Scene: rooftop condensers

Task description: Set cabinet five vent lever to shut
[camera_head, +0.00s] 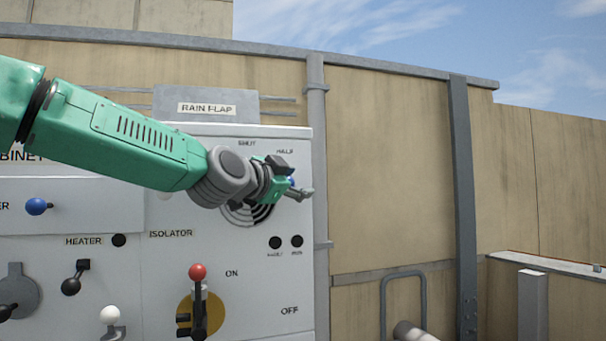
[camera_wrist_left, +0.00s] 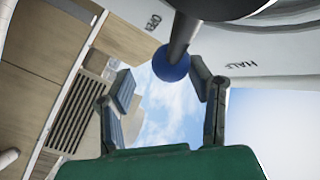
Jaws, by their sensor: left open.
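The vent lever's blue knob (camera_wrist_left: 171,62) and dark shaft show in the left wrist view. Between the printed words OPEN and HALF in that view, the shaft stands out from the panel; its exact setting I cannot tell. My left gripper (camera_head: 296,181) is open in front of the vent's right side; its fingers also show in the left wrist view (camera_wrist_left: 160,86), one on each side of the knob, with no clear contact. In the head view the gripper hides most of the lever, and the vent grille (camera_head: 262,213) is partly covered. SHUT (camera_head: 247,143) is printed above the vent, left of HALF (camera_head: 285,152).
Red-knobbed isolator lever (camera_head: 198,272), white knob (camera_head: 110,315), black heater lever (camera_head: 71,286) and blue knob (camera_head: 37,206) stand out from the cabinet front. Two black buttons (camera_head: 286,241) sit below the vent. A grey pipe (camera_head: 318,150) runs beside the cabinet's right edge.

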